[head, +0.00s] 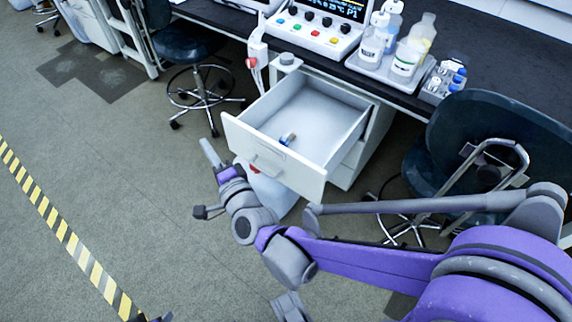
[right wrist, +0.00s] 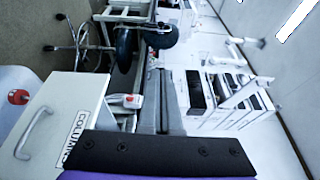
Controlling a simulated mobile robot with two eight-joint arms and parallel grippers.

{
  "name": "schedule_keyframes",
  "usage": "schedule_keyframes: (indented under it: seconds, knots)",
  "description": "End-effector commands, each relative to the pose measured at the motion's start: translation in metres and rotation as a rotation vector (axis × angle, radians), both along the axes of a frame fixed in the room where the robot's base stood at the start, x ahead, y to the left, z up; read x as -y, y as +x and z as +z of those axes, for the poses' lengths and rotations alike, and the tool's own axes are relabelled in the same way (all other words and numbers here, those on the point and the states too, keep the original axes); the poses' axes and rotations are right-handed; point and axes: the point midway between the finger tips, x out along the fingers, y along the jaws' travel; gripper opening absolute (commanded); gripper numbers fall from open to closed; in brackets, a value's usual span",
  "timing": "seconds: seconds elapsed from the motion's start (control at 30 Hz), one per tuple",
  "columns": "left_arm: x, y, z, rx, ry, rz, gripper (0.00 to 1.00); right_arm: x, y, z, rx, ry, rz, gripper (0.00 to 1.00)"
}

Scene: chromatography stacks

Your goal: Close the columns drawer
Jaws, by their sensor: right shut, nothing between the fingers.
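The columns drawer (head: 237,136) is pulled well out from under the bench in the head view. One small cylindrical item (head: 288,138) lies inside it. In the right wrist view the white drawer front (right wrist: 80,98) shows on the left, with its "COLUMNS" label and a grey bar handle (right wrist: 33,133). My right gripper (head: 207,150) is shut and empty, just left of the drawer front and apart from the handle. Its shut fingers also show in the right wrist view (right wrist: 163,102).
The dark bench top (head: 480,60) carries a control box (head: 315,32) and a tray of bottles (head: 375,68). A stool (head: 195,85) stands behind the drawer to the left, and a chair (head: 470,140) to the right. The floor left of the drawer is free, with striped tape (head: 62,230).

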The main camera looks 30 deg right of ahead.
Motion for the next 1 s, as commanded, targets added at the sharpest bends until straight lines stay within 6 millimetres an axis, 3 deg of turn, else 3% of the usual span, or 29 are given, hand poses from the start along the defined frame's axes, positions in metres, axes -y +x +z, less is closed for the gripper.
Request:
schedule_keyframes:
  seconds: [0.07,0.17,0.27,0.43,0.6,0.7,0.87,1.0]
  knots:
    - [0.000,-0.001,0.000,0.000,0.000,0.000,0.50,0.008,0.011,0.004,0.111,0.247,-0.115,0.00]
    - [0.000,-0.001,0.001,0.000,0.000,0.000,0.50,0.027,0.010,-0.006,0.249,0.551,-0.272,0.00]
    - [0.000,-0.001,0.001,0.000,0.000,0.000,0.50,0.047,-0.005,-0.031,0.392,0.830,-0.437,0.00]
    - [0.000,-0.001,0.002,0.000,0.000,0.000,0.50,0.069,-0.053,-0.097,0.634,1.184,-0.710,0.00]
    - [0.000,-0.001,0.002,0.001,0.000,0.000,0.50,0.075,-0.100,-0.146,0.809,1.340,-0.892,0.00]
    - [0.000,-0.001,0.002,0.001,0.000,0.000,0.50,0.075,-0.113,-0.158,0.860,1.370,-0.939,0.00]
    - [0.000,0.000,0.000,0.000,0.000,0.000,0.50,0.087,-0.113,-0.162,0.877,1.376,-0.955,0.00]
    - [0.000,0.000,-0.004,-0.001,0.000,0.000,0.50,0.110,-0.104,-0.161,0.879,1.373,-0.955,0.00]
